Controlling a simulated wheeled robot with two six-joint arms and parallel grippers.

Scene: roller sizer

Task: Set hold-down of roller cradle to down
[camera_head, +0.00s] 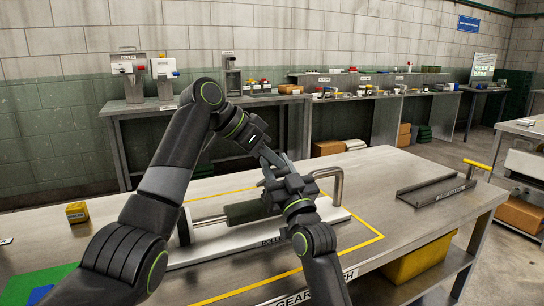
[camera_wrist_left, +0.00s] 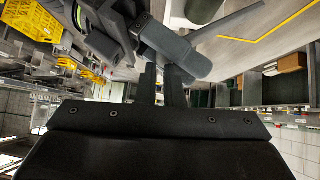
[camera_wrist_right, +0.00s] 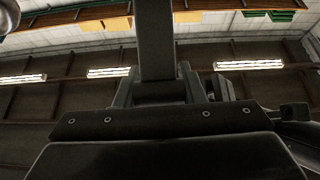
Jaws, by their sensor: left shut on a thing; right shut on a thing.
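The roller cradle (camera_head: 205,253) is a long pale base on the table, labelled at its front. A dark green roller (camera_head: 247,212) with a bright metal shaft lies along it. A bent metal bar (camera_head: 338,180) rises at its right end; I cannot tell whether it is the hold-down. My left gripper (camera_head: 270,158) is above the roller, close to my right gripper (camera_head: 268,180), and the two overlap. In the left wrist view a dark grey piece (camera_wrist_left: 185,55) is at the left fingers. In the right wrist view a dark bar (camera_wrist_right: 156,40) stands at the right fingers. Their contact points are hidden.
A yellow line marks the cradle's area on the table (camera_head: 390,225). A small yellow box (camera_head: 76,212) and a green mat (camera_head: 50,280) are at left. A dark metal tray (camera_head: 437,190) lies at right. A yellow bin (camera_head: 418,260) is below. Benches stand behind.

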